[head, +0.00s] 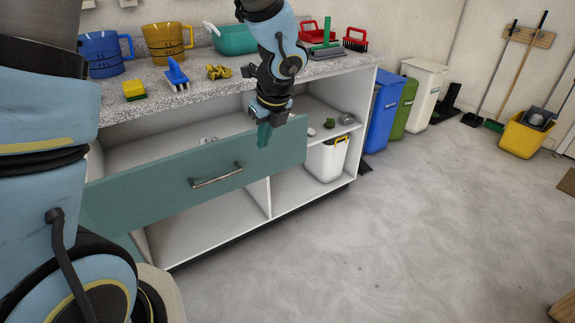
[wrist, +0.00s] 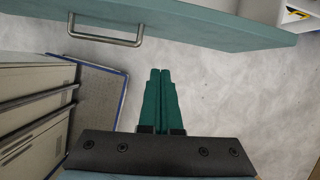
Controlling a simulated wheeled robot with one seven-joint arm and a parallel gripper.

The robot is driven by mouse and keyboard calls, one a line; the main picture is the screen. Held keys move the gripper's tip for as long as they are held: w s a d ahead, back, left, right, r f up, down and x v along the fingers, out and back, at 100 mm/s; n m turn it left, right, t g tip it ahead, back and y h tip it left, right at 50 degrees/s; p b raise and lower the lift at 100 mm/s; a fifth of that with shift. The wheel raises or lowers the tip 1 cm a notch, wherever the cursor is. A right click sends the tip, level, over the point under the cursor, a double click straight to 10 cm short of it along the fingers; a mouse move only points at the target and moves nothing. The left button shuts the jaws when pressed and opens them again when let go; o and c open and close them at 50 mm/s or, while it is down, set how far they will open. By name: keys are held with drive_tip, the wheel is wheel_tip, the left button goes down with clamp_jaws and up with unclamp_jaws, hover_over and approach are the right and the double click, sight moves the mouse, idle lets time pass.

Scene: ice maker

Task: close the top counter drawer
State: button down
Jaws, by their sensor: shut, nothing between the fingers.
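The top counter drawer (head: 150,190) has a teal front with a metal bar handle (head: 217,175). It stands pulled out from the white cabinet under the speckled counter. My gripper (head: 264,138) points down at the top edge of the drawer front, right of the handle. Its teal fingers are shut together and empty. In the wrist view the fingertips (wrist: 160,72) are over the floor on the outer side of the drawer front (wrist: 215,28), with a small gap in the picture; whether they touch it I cannot tell. The handle (wrist: 105,40) is left of them.
The counter (head: 140,105) holds pitchers, brushes and a teal bowl. A white bucket (head: 325,162) stands on the cabinet's lower right shelf. Blue, green and white bins (head: 383,112) stand right of the cabinet. The floor (head: 380,250) in front is clear.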

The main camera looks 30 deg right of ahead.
sight(259, 155)
drive_tip(key=shift+m, duration=0.5)
drive_tip(key=x, duration=0.3)
drive_tip(key=w+d+x, duration=0.1)
drive_tip(key=x, duration=0.6)
drive_tip(key=shift+w+d+r, duration=0.1)
drive_tip(key=shift+w+d, duration=0.05)
drive_tip(key=shift+w, duration=0.1)
drive_tip(key=shift+w+p, duration=0.3)
drive_tip(key=shift+w, duration=0.5)
drive_tip(key=shift+w, duration=0.1)
